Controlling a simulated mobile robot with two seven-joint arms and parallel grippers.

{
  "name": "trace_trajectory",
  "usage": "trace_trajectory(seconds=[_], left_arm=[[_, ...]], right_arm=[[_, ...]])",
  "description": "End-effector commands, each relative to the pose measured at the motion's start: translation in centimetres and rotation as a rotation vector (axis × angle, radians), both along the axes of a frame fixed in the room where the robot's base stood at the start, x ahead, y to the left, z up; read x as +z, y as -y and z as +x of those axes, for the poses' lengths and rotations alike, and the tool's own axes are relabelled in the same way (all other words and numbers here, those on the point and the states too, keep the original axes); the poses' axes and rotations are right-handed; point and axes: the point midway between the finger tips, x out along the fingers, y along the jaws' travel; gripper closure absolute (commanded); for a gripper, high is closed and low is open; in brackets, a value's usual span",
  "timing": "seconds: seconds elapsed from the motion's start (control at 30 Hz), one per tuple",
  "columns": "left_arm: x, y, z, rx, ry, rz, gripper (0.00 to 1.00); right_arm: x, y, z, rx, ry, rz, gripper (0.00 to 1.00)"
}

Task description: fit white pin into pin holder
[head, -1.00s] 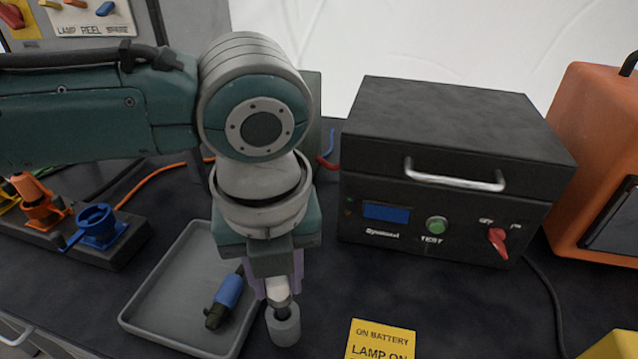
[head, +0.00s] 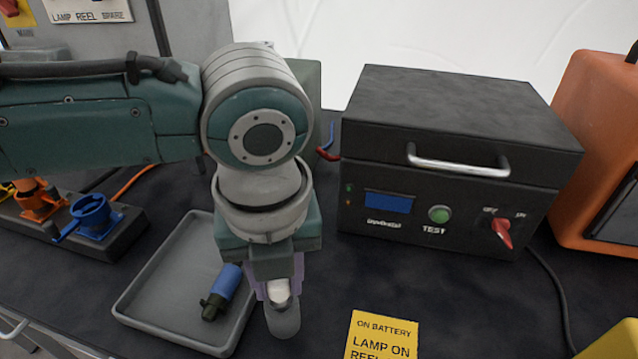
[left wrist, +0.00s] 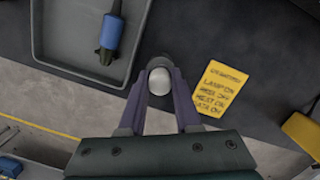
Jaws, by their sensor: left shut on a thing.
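My left gripper (head: 279,292) points down and is shut on the white pin (head: 281,290), just right of the grey tray. The grey pin holder (head: 284,322) is a short round cylinder on the dark bench directly under the pin. The pin's lower end meets or overlaps the holder's top; I cannot tell how deep it sits. In the left wrist view the pin's rounded white top (left wrist: 160,82) lies between the purple fingers, with the grey holder's rim (left wrist: 158,63) behind it. My right gripper is not in view.
The grey tray (head: 133,309) holds a blue and dark connector (head: 222,290). A black test box (head: 440,170) with a handle stands at the back right. A yellow card (head: 382,336) lies right of the holder. Blue and orange sockets (head: 92,216) sit at left.

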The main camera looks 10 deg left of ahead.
Motion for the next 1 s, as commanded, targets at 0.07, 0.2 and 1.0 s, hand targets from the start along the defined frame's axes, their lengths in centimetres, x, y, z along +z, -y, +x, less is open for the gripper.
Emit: trace_trajectory(seconds=[0.07,0.2,1.0], left_arm=[[-0.3,0.01,-0.01,0.0,0.0,0.0,1.0],[-0.66,0.01,-0.01,-0.001,0.0,0.0,1.0],[-0.43,0.02,-0.01,0.0,0.001,-0.001,0.33]], right_arm=[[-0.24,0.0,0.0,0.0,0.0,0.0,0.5],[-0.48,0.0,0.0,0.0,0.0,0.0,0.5],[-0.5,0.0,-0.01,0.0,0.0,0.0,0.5]])
